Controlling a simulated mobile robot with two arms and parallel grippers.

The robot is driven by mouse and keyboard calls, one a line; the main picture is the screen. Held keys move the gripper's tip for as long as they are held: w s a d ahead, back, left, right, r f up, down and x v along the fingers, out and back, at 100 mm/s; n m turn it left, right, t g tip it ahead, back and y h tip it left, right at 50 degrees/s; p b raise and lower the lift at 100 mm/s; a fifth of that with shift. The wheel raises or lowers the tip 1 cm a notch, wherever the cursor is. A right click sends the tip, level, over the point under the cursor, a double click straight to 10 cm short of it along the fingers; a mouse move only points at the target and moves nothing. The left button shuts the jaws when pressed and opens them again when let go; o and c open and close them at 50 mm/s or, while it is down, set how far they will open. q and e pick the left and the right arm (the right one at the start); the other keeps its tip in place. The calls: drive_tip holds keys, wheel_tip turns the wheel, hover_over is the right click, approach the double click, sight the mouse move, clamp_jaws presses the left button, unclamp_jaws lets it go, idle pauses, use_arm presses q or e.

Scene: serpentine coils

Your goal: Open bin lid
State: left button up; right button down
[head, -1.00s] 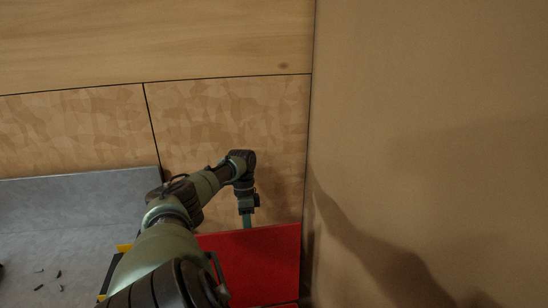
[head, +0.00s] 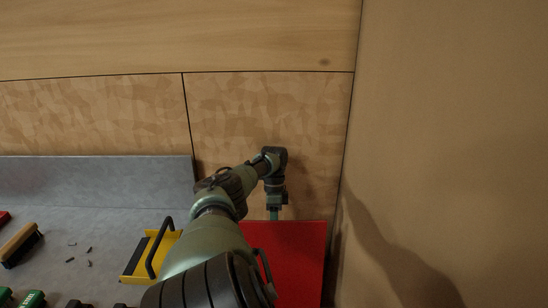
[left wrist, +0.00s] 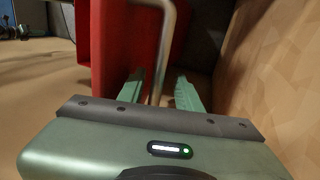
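The red bin's flat red top, seemingly its lid (head: 290,260), lies at the lower middle of the head view, beside the wall corner. In the left wrist view, red bin surfaces (left wrist: 125,45) fill the upper middle, with a bent metal bar handle (left wrist: 165,40) in front. My left gripper (head: 275,213) points down at the red top's far edge. In the left wrist view its two green fingers (left wrist: 157,92) are apart, with the bar running between them. Whether either finger touches the bar cannot be told. My right gripper is not in view.
A grey bench (head: 100,215) stands left of the bin. On it are a yellow dustpan (head: 150,255) with a black handle, a brush (head: 22,243), dark scraps (head: 75,252) and green-ended items (head: 33,299). Walls close in behind and at right.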

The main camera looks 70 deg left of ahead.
use_arm(q)
drive_tip(key=shift+a, duration=0.15)
drive_tip(key=shift+r, duration=0.5)
wheel_tip(320, 180, up, 19)
drive_tip(key=p, duration=0.1)
idle(0.5)
